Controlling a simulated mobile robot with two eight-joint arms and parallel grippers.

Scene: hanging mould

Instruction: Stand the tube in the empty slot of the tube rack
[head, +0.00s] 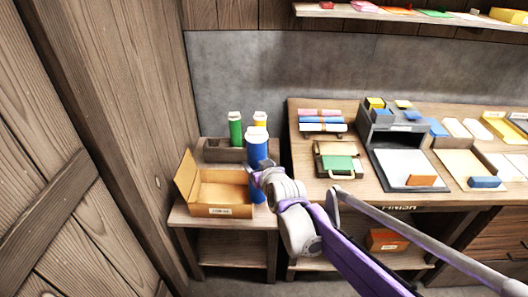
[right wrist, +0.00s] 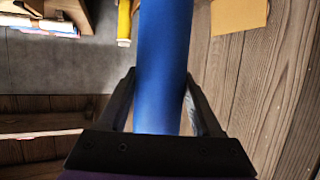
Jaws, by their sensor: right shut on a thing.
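The blue tube (head: 257,150) with a white cap is upright in the head view, in front of the tube rack. My right gripper (head: 262,178) is shut on it; in the right wrist view the blue tube (right wrist: 163,70) runs between both fingers. The grey-brown tube rack (head: 222,155) stands on a small side table at the back left. A green tube (head: 235,131) and a yellow tube (head: 260,119), both white-capped, stand at it. The blue tube covers the rack's right part, and I cannot make out the empty slot. My left gripper is out of view.
An open cardboard box (head: 222,190) stands on the side table (head: 240,222) in front of the rack, close left of the blue tube. A wooden wall (head: 110,140) rises at left. A workbench (head: 365,197) with trays and papers stands at right.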

